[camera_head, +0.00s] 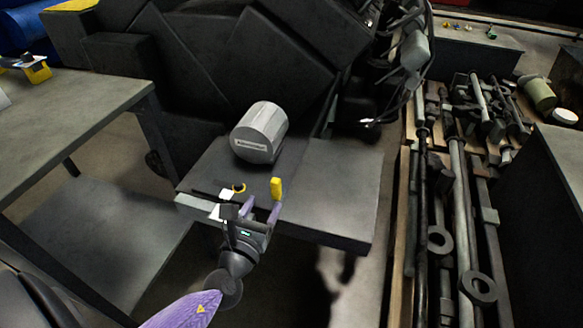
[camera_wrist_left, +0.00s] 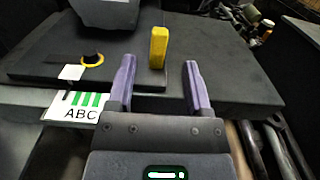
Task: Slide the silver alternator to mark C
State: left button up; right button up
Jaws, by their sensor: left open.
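The silver alternator (camera_head: 260,132), a grey cylinder with a pale label, lies on the dark plate at the back of the platform. Its lower part shows at the top left of the left wrist view (camera_wrist_left: 105,10). My left gripper (camera_head: 261,206) is open at the platform's front edge, apart from the alternator and nearer the camera. Its two purple fingers (camera_wrist_left: 158,65) are spread with nothing between them. A white card lettered ABC with green bars (camera_wrist_left: 76,107) is on the front edge, left of the fingers. My right gripper is not in view.
A yellow upright block (camera_head: 277,188) stands just beyond my left fingers. A yellow ring on a black piece (camera_wrist_left: 92,60) and a small white square (camera_wrist_left: 71,72) are to their left. The platform's right side (camera_head: 345,190) is bare. A grey table (camera_head: 60,115) stands left.

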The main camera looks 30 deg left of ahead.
aim_at(274, 185)
pick_arm(q)
jog(key=b+x, duration=0.1)
jog(key=x, duration=0.8)
jog(key=shift+w+f+b, duration=0.2)
jog(key=shift+w+b, duration=0.15)
jog(key=shift+c, duration=0.3)
jog(key=c, duration=0.5)
grip_shut()
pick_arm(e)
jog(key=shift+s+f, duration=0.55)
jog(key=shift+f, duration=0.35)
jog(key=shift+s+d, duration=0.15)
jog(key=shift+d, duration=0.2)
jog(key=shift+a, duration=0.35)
